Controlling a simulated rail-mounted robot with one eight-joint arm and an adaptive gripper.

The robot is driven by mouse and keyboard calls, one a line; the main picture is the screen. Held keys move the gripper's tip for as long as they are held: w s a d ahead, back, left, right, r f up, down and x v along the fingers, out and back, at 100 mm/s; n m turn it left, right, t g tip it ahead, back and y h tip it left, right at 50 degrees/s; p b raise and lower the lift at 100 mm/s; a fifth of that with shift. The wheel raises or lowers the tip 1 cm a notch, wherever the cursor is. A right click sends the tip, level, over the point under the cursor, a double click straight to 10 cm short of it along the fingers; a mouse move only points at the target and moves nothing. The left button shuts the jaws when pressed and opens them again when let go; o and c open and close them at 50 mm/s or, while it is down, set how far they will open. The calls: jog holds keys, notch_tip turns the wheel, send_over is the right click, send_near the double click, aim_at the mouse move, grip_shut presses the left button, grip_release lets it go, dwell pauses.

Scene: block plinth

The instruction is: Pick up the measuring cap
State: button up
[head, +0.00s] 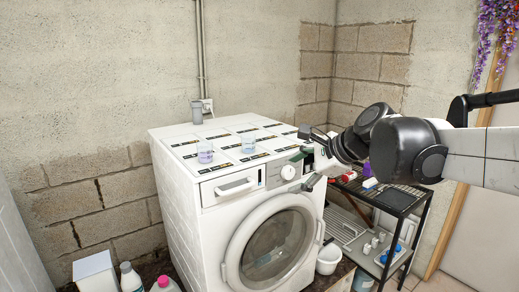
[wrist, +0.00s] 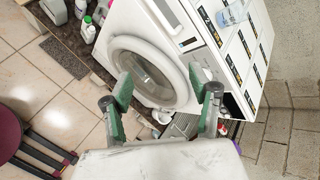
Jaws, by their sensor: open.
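Two small clear cups stand upright on the white washing machine's top: a purple-tinted one (head: 205,152) near the front left and a bluish one (head: 248,143) further right. Either may be the measuring cap; I cannot tell which. A clear bluish cup (wrist: 235,13) also shows at the top edge of the wrist view. My gripper (head: 307,157) is open and empty, in front of the machine's right front corner, to the right of both cups. In the wrist view, my gripper (wrist: 163,85) has its fingers spread wide with the machine's door beyond.
The washing machine (head: 180,215) has dark-labelled panels on top. A dark shelf rack (head: 405,197) with small items stands at the right. Bottles (head: 130,278) and a white box (head: 95,272) are at the lower left.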

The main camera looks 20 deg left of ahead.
jog(key=w+a+r+m+g+y+p, duration=0.1)
jog(key=w+a+m, duration=0.15)
jog(key=a, duration=0.25)
jog(key=w+a+r+m+y, duration=0.1)
jog(key=w+a, duration=0.2)
jog(key=a, duration=0.3)
jog(key=m+g+y, duration=0.2)
jog(key=m, duration=0.2)
send_near(211, 148)
jog(key=shift+w+a+f+p, duration=0.1)
jog(key=shift+a+f+p, duration=0.35)
jog(key=shift+a+f, duration=0.25)
jog(key=shift+a, duration=0.25)
jog(key=p+x, duration=0.1)
jog(key=x, duration=0.7)
jog(key=shift+w+a+r, duration=0.1)
jog(key=shift+w, duration=0.05)
jog(key=shift+y, duration=0.3)
jog(key=shift+p+x, duration=0.85)
jog(key=shift+x, duration=1.9)
jog(key=shift+c, duration=0.5)
grip_shut()
